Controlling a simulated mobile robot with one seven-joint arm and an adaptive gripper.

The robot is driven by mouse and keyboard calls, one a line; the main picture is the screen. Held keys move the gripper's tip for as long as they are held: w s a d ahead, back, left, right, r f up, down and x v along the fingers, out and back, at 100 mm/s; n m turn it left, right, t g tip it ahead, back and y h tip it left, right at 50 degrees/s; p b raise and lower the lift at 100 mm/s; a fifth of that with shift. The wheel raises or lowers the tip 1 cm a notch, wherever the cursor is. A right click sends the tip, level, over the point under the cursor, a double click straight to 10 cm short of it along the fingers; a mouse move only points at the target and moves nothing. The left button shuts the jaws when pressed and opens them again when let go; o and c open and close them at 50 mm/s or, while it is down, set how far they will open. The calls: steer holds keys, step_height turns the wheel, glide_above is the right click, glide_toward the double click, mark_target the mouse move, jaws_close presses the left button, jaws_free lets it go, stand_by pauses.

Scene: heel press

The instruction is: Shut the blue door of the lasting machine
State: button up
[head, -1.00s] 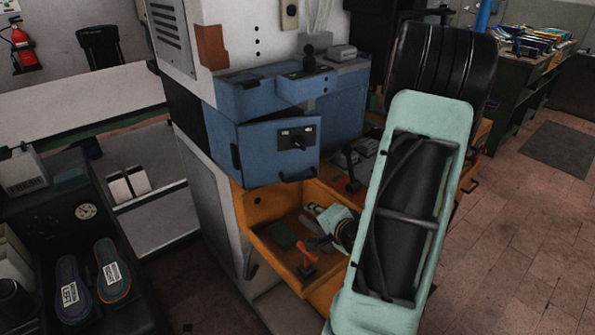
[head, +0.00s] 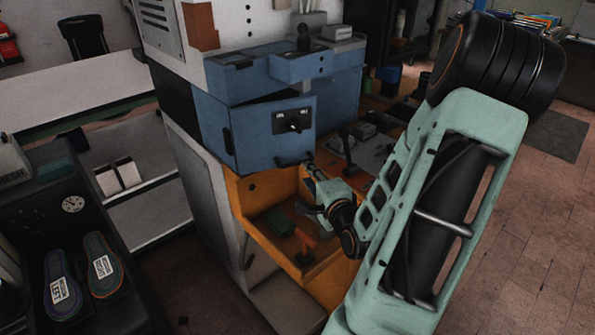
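The blue door (head: 262,138) of the lasting machine stands ajar, with a dark gap along its top edge. It carries a black switch plate (head: 293,122) and a dark handle (head: 293,159) near its lower right. My gripper (head: 309,164) is by the door's lower right corner, pointing up toward it. It is small in view, and I cannot tell whether it touches the door or whether its fingers are apart. My pale green arm covers the right side of the view.
Levers and small parts stand on the orange bench to the right. A dark bench with two insoles (head: 62,288) is at left.

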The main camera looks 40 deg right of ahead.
mark_target(298, 164)
steer(key=b+x, duration=0.4)
steer(key=x, duration=0.5)
steer(key=shift+w+a+b, duration=0.1)
steer(key=shift+w+b, duration=0.05)
steer(key=shift+b, duration=0.25)
steer(key=shift+c, duration=0.7)
jaws_close()
